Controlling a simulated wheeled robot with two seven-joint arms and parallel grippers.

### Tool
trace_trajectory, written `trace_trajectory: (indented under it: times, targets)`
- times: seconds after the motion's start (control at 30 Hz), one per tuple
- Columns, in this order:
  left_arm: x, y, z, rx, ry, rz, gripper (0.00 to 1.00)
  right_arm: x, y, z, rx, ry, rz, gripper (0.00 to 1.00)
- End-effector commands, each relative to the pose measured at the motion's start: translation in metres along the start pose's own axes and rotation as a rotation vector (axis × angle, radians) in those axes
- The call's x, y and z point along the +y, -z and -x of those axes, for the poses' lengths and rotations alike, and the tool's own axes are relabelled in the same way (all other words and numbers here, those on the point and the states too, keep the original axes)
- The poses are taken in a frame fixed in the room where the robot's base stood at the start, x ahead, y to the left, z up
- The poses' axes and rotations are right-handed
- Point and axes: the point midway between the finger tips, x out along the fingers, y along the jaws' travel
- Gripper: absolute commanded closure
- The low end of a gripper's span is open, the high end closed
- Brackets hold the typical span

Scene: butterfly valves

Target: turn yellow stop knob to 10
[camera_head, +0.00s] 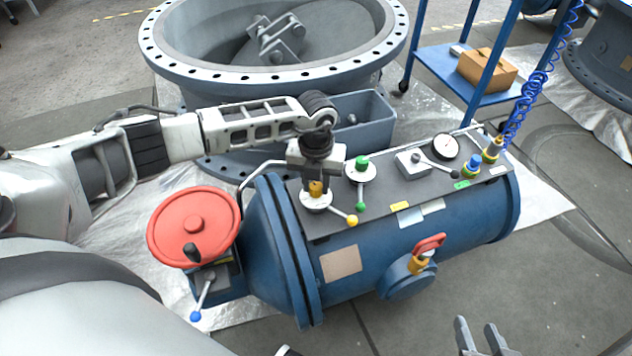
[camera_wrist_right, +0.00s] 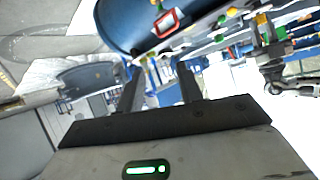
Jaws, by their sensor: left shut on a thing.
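The yellow stop knob (camera_head: 316,188) stands on a round white dial at the left end of the blue cylinder's dark top panel. A lever with a yellow ball (camera_head: 352,220) points from that dial to the lower right. My left gripper (camera_head: 316,180) reaches down over the knob and is shut on it; its body hides most of the knob's top. The dial's numbers are too small to read. My right gripper (camera_head: 482,337) is at the bottom edge, empty, with its fingers apart; they also show in the right wrist view (camera_wrist_right: 160,90).
A green knob (camera_head: 361,163) with a green-ball lever stands just right of the yellow one. A gauge (camera_head: 445,147) and a blue coiled hose (camera_head: 523,100) are farther right. A red handwheel (camera_head: 193,227) is at the left. A large flanged ring (camera_head: 165,67) stands behind.

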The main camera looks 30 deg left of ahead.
Motion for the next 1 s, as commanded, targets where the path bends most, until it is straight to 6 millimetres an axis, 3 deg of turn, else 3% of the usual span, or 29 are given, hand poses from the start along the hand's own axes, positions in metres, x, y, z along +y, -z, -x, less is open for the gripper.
trace_trajectory:
  times: [0.6, 1.0]
  targets:
    - [0.0003, -0.0017, 0.0007, -0.003, 0.0, -0.547, 0.95, 0.0007, -0.0034, -0.0029, 0.024, 0.002, 0.011, 0.64]
    - [-0.0004, -0.0017, 0.0018, -0.005, 0.001, -0.745, 0.95, 0.0004, -0.0062, -0.0036, 0.027, 0.005, 0.016, 0.64]
